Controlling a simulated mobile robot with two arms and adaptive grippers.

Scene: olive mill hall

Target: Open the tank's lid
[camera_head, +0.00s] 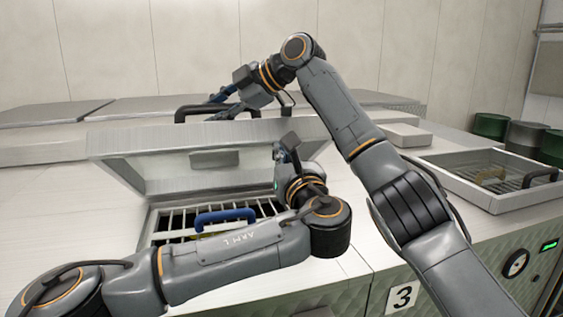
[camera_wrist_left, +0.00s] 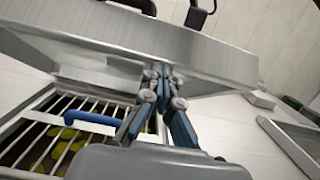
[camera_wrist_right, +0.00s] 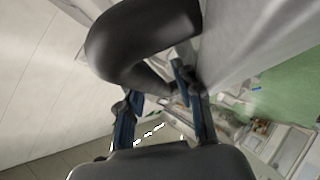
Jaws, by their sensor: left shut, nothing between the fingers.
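The tank's lid (camera_head: 170,135) is a pale metal panel with a black handle (camera_head: 185,114). It stands tilted up over the tank opening, where a grille (camera_head: 174,219) with a blue handle (camera_head: 225,215) shows. My left gripper (camera_head: 281,152) is shut and empty at the lid's raised right part; in the left wrist view its fingertips (camera_wrist_left: 161,74) are at the lid's lower edge, contact unclear. My right gripper (camera_head: 222,103) is open at the black handle. In the right wrist view the handle (camera_wrist_right: 130,40) curves close past the spread fingertips (camera_wrist_right: 155,85); it is not clearly gripped.
Yellow-green contents (camera_wrist_left: 58,148) show under the grille. A shallow metal tray (camera_head: 462,188) with a rack stands at the right. Dark green drums (camera_head: 490,126) are behind it. Other closed lids (camera_head: 140,107) lie behind the raised lid. The front plate bears a 3.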

